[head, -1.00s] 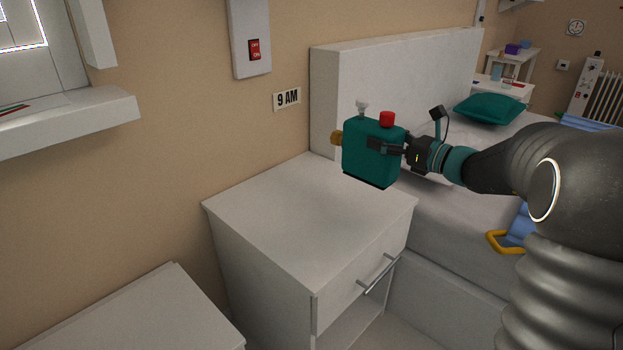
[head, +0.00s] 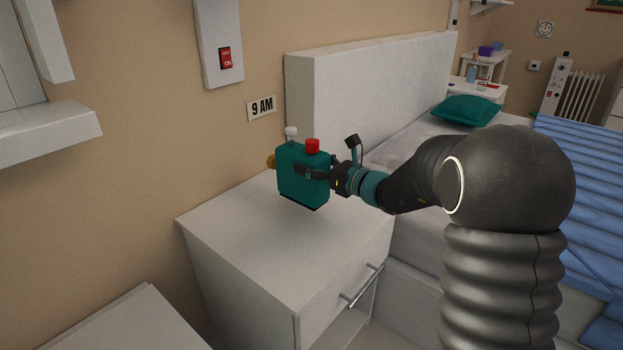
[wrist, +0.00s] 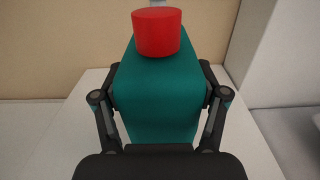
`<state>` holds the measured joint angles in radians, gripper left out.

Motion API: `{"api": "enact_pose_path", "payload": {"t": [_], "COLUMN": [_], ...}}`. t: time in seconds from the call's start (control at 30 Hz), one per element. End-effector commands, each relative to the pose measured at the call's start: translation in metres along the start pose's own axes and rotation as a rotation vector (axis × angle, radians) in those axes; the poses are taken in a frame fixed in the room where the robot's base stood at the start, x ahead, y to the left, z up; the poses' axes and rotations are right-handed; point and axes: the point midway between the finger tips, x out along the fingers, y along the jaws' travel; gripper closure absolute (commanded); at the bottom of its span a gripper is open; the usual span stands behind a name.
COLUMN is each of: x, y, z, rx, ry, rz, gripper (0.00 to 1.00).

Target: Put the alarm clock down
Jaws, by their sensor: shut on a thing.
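The alarm clock (head: 300,184) is a teal box with a red button on top, a small white knob and a brass-coloured knob at its far side. My gripper (head: 312,172) is shut on the alarm clock, with a finger on each side of it. The clock is upright, over the white nightstand top (head: 232,220); I cannot tell whether its base touches the top. In the wrist view the clock (wrist: 158,85) fills the middle, between the black fingers of my gripper (wrist: 160,100). Its front face is hidden.
The white headboard (head: 350,95) and the bed with a teal pillow (head: 467,110) stand behind and to the right. A "9 AM" sign (head: 262,108) and a red switch (head: 225,58) are on the wall. The nightstand top around the clock is clear.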

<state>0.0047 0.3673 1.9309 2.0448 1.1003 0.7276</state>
Motion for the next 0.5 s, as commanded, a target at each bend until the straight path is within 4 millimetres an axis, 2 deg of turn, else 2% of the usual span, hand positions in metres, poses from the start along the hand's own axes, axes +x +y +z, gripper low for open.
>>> {"api": "enact_pose_path", "payload": {"t": [0.17,0.4,0.5], "x": [0.003,0.002,0.002], "y": [0.001,0.001,0.001], "z": [-0.005,-0.034,-0.039], "rx": [-0.001,0.0,-0.001], "ry": [-0.003,-0.002,-0.004], "rz": [-0.001,-0.001,-0.001], "gripper": [0.97,0.97,0.97]}}
